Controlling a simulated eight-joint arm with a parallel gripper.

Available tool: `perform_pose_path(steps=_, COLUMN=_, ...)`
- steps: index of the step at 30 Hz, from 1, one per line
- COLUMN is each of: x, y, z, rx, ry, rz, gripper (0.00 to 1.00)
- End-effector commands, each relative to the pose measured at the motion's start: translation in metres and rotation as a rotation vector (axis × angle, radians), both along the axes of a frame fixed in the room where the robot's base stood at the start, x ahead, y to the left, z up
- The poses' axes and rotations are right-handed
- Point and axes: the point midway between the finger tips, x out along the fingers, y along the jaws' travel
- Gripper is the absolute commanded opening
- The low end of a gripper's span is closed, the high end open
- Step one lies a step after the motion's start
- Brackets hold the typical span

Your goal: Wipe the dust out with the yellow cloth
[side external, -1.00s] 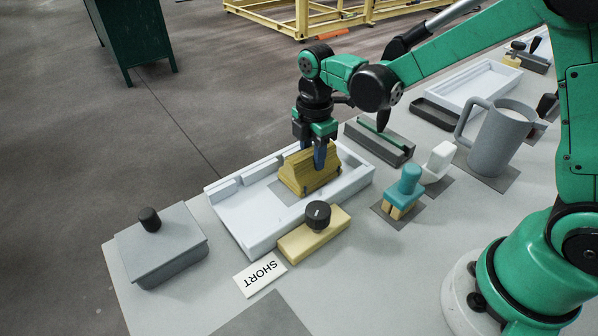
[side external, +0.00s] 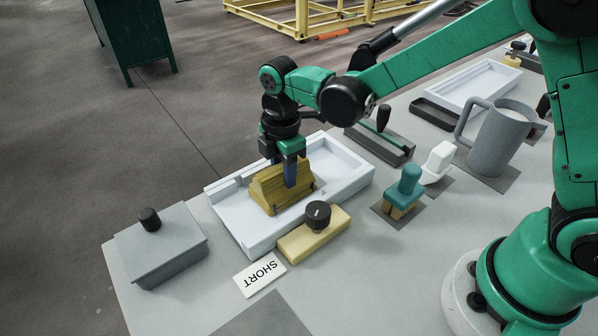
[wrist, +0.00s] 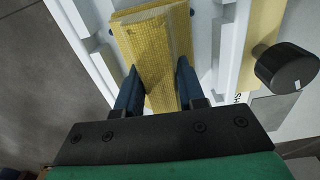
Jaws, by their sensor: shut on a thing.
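The yellow cloth (side external: 272,190) is a folded, ridged block inside the white tray (side external: 232,210). My gripper (side external: 290,180) is shut on the cloth from above, one blue finger showing on its near side. In the wrist view the cloth (wrist: 155,45) lies between both blue fingers of my gripper (wrist: 158,88). The cloth appears to be down on the tray floor, near its middle. A few tiny dark specks (side external: 323,192) show on the tray floor to the right of the cloth. The floor beneath the cloth is hidden.
A yellow block with a black knob (side external: 315,225) stands against the tray's near side. A grey lidded box (side external: 160,245) is to the left, beside a SHORT card (side external: 260,274).

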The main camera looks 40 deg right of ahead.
Motion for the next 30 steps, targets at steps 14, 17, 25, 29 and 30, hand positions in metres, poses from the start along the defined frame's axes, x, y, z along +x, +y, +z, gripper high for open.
perform_pose_path(steps=14, x=0.0, y=-0.045, z=0.0, rx=-0.001, ry=0.0, rz=-0.003, gripper=0.0)
perform_pose_path(steps=17, x=0.0, y=-0.054, z=0.0, rx=-0.001, ry=0.0, rz=-0.003, gripper=0.0)
perform_pose_path(steps=25, x=0.0, y=-0.07, z=0.009, rx=-0.001, ry=0.0, rz=0.001, gripper=0.0)
perform_pose_path(steps=29, x=-0.001, y=-0.07, z=0.031, rx=-0.001, ry=0.0, rz=0.001, gripper=0.0)
perform_pose_path(steps=30, x=-0.001, y=-0.07, z=0.034, rx=-0.001, ry=0.0, rz=0.001, gripper=0.0)
